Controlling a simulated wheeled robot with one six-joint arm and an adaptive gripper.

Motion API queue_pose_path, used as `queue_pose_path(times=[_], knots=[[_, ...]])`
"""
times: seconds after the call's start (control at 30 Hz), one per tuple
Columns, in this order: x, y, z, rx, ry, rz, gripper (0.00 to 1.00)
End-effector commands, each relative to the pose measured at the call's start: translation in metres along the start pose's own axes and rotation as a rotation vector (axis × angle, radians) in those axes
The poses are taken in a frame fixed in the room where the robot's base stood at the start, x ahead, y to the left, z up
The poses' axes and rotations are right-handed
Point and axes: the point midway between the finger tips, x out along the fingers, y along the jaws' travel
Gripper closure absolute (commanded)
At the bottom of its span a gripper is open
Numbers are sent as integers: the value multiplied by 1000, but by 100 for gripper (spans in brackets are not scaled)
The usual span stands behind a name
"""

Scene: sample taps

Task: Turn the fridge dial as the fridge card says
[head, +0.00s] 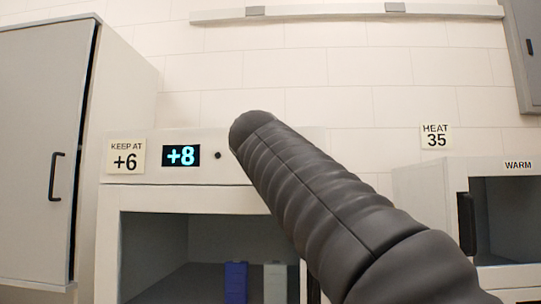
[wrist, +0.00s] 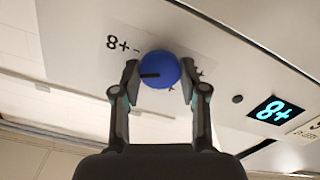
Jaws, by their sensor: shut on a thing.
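The fridge (head: 109,205) stands with a lit display (head: 180,156) reading +8. The fridge card (head: 126,160) beside it reads "KEEP AT +6". In the wrist view the blue round dial (wrist: 159,70) has a dark pointer line toward its left side, and a printed +8 mark sits near it on the panel. My gripper (wrist: 159,80) is shut on the dial, one finger on each side. In the head view my arm hides the dial and the gripper. The display also shows in the wrist view (wrist: 270,111), turned upside down.
A small dark knob or hole (head: 217,156) is right of the display. A blue box (head: 236,282) and a pale box (head: 275,283) stand inside the fridge. At right is a warm cabinet (head: 425,190) with a "HEAT 35" card (head: 435,136). A tall cabinet (head: 40,130) stands at left.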

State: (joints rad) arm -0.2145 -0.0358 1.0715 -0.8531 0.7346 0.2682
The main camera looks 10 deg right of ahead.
Motion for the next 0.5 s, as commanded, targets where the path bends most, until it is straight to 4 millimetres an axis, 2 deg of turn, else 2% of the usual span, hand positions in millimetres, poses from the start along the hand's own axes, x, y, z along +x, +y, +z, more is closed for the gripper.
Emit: queue_pose_path(times=[0.5], knots=[[0, -1, -2, -437, 2, 0, 92]])
